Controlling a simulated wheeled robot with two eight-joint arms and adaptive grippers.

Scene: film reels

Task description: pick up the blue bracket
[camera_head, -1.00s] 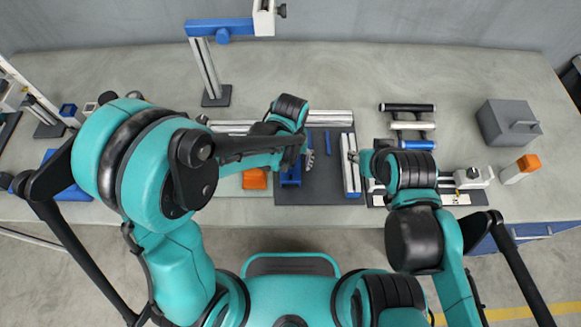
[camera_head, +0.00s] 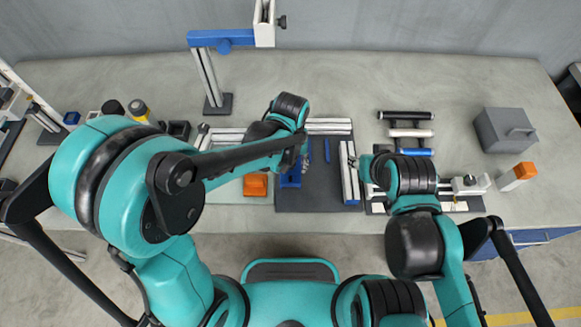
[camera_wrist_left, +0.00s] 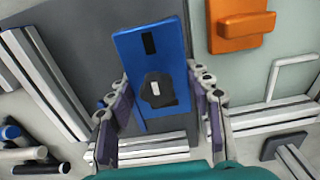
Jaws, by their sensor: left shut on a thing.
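The blue bracket (camera_head: 290,180) lies at the left part of the dark grey mat (camera_head: 320,190), partly hidden by my left gripper (camera_head: 303,165). In the left wrist view the bracket (camera_wrist_left: 160,42) has a flat blue plate with a black strip and a dark part with a small white mark. My left gripper (camera_wrist_left: 160,108) is shut on the bracket, with a finger at each side. Whether the bracket is clear of the mat I cannot tell. My right gripper (camera_head: 362,163) is beside the upright silver rails, and its fingers are too small to read.
An orange block (camera_head: 255,185) sits just left of the bracket. Silver rails (camera_head: 349,180) lie on the mat's right side. Rollers (camera_head: 406,133) lie farther right. A grey box (camera_head: 504,130) is at the far right. A blue-armed stand (camera_head: 212,90) rises at the back left.

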